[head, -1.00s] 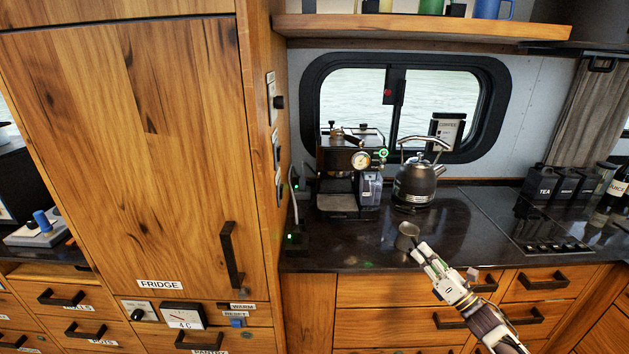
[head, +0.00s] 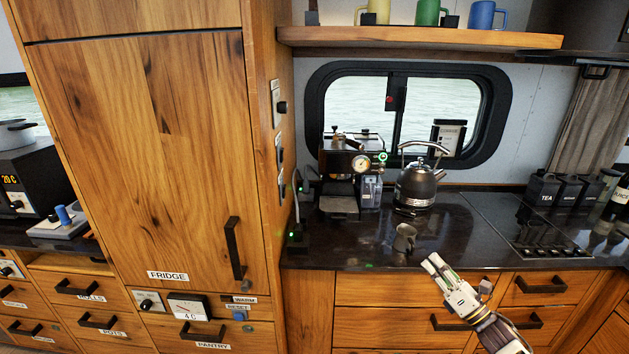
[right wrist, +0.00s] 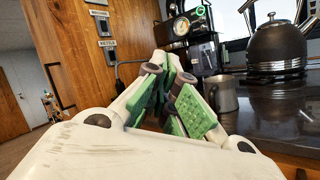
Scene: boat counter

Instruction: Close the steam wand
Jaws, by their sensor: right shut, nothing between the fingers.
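The espresso machine (head: 345,180) stands on the dark counter against the fridge cabinet's side, below the window. It has a round gauge and a lit green ring at its right; its steam wand is too small to make out. A small metal pitcher (head: 404,238) stands upright near the counter's front edge and also shows in the right wrist view (right wrist: 222,94). My right gripper (head: 432,262) is in front of the counter edge, just right of and nearer than the pitcher, apart from it. In the right wrist view its green-padded fingers (right wrist: 172,105) are shut and empty. My left gripper is out of view.
A dark kettle (head: 416,187) stands right of the machine. Labelled black canisters (head: 565,190) and a cooktop (head: 530,225) are farther right. The tall fridge cabinet (head: 150,150) bounds the counter on the left. The counter between machine and pitcher is mostly clear.

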